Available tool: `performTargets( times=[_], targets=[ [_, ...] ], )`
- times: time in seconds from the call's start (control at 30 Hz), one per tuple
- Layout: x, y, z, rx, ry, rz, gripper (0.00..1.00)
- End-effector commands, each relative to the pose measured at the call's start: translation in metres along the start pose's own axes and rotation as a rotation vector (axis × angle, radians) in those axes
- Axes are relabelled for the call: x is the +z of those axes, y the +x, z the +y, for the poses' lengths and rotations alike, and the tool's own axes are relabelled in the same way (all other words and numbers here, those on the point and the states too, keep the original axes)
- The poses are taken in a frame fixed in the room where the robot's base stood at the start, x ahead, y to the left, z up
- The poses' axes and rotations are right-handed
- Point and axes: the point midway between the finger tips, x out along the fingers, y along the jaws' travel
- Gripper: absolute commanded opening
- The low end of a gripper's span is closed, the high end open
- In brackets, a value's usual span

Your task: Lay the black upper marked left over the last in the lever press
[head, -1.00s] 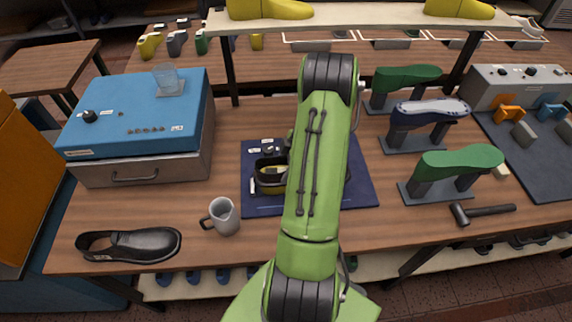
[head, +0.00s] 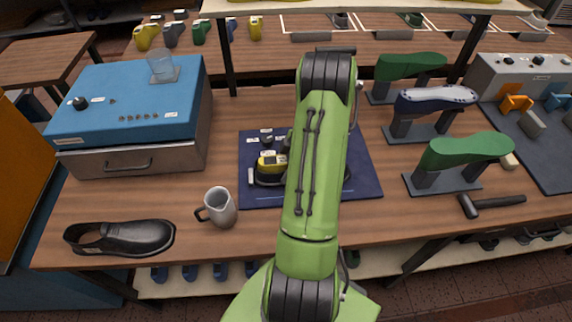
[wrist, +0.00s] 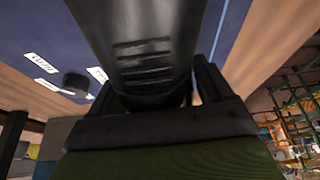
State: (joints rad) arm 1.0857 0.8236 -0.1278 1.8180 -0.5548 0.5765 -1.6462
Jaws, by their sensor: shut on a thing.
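In the wrist view my gripper (wrist: 156,92) is shut on a dark upper (wrist: 148,50) with a row of short slots across it. The upper fills the space between the fingers; any left mark on it does not show. In the head view my arm hides the gripper. A yellow piece with a pale label (head: 272,161) and dark parts around it sit on the navy mat (head: 262,201), partly behind my arm. At the right stand a green last (head: 467,149), a grey-blue last (head: 434,99) and another green last (head: 410,66). I cannot make out a lever press.
A blue-topped box (head: 125,100) stands at the left, with a grey mug (head: 221,207) and a black shoe (head: 120,236) in front. A grey control box (head: 521,75) stands back right. Bare wood separates mat and stands.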

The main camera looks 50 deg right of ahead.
Motion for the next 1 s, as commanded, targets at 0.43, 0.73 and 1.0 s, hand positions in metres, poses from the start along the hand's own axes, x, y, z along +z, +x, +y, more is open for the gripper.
performTargets(
  times=[0.43, 0.73, 1.0],
  targets=[
    [0.002, 0.004, 0.0, 0.0, 0.0, 0.0, 0.42],
    [0.003, 0.008, 0.0, 0.0, 0.0, 0.0, 0.42],
    [0.004, 0.011, 0.0, 0.0, 0.0, 0.0, 0.42]
  ],
)
